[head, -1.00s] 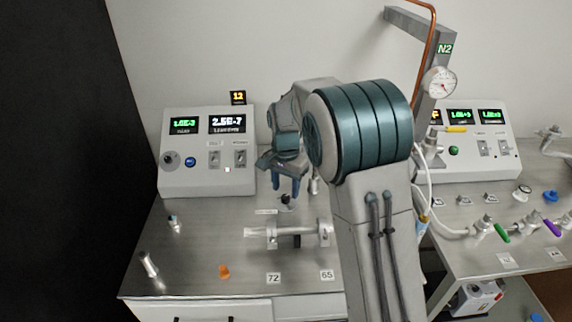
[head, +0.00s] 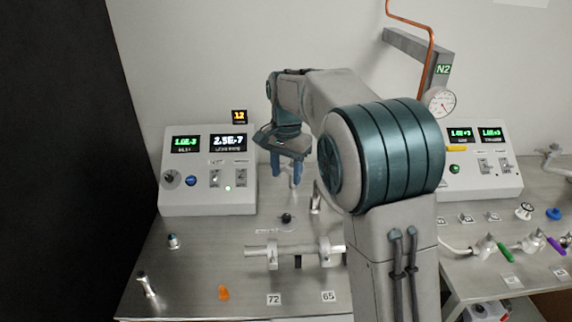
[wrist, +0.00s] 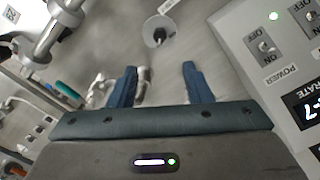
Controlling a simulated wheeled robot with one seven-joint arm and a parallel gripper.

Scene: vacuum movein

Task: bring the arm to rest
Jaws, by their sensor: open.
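In the wrist view the fingers of my gripper (wrist: 157,84) are spread over the bench top. A small dark knob on a round base (wrist: 156,36) lies ahead of them, apart from the fingers. My arm covers part of the bench and the equipment behind it.
A horizontal metal tube in clamps (head: 295,252) lies on the bench by labels 72 and 65. An orange piece (head: 223,292) and a small upright fitting (head: 147,285) stand at left. A gauge (head: 440,102) and a right control box (head: 480,165) are at the right.

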